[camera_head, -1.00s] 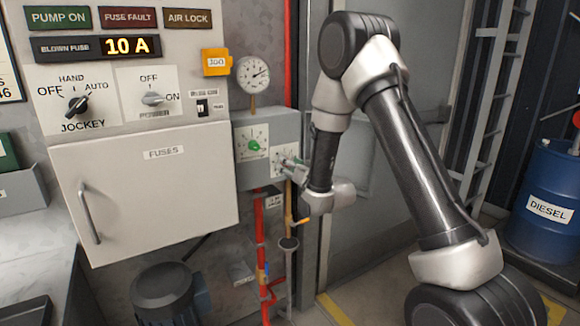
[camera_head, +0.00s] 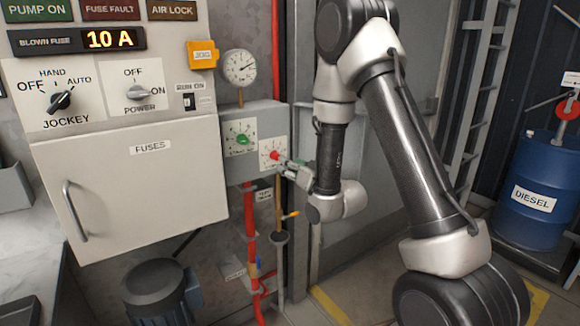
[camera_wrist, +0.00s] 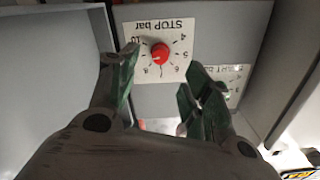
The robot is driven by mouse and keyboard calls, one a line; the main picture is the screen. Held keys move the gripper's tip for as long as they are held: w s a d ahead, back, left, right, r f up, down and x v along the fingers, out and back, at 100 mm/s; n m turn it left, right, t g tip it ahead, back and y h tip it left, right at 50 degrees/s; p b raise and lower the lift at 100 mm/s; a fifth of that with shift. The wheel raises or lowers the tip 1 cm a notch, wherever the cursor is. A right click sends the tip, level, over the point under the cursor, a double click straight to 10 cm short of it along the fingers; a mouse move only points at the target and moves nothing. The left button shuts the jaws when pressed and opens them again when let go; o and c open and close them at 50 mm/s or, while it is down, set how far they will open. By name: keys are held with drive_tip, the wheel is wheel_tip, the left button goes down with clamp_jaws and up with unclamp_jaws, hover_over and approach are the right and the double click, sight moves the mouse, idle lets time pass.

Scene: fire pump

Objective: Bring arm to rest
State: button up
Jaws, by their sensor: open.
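My arm (camera_head: 400,140) reaches from the lower right up and over to the grey switch box. My gripper (camera_head: 287,166) is just right of the red STOP bar knob (camera_head: 275,156) in the head view. In the wrist view my gripper (camera_wrist: 162,72) is open, with its two green-lined fingers apart and nothing between them. The red knob (camera_wrist: 160,53) shows beyond the fingertips on its white dial, apart from them.
The green knob (camera_head: 242,138) sits left on the same grey box. A pressure gauge (camera_head: 239,67) stands above it, and the fuse cabinet (camera_head: 135,185) is to the left. A red pipe (camera_head: 250,220) runs below. A blue diesel barrel (camera_head: 540,185) stands at right.

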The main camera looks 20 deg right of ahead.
drive_tip(key=s+d+f+g+h, duration=0.1)
drive_tip(key=s+f+g, duration=0.15)
drive_tip(key=f, duration=0.25)
drive_tip(key=s+d+f+n+g+h, duration=0.1)
drive_tip(key=f+g, duration=0.2)
drive_tip(key=f, duration=0.1)
drive_tip(key=s+d+f+g+h, duration=0.1)
drive_tip(key=s+f+g, duration=0.1)
drive_tip(key=f, duration=0.3)
drive_tip(key=s+d+g+h, duration=0.1)
drive_tip(key=s+d+g, duration=0.25)
drive_tip(key=s, duration=0.35)
drive_tip(key=s+d+r+g, duration=0.1)
drive_tip(key=s+d+r, duration=0.2)
drive_tip(key=s+r, duration=0.9)
drive_tip(key=s+d+r+h, duration=0.1)
drive_tip(key=s+d+r, duration=0.2)
drive_tip(key=s+r, duration=0.9)
drive_tip(key=shift+s+r+m+g+h, duration=0.3)
drive_tip(key=shift+s+r+g, duration=0.1)
drive_tip(key=shift+r, duration=0.45)
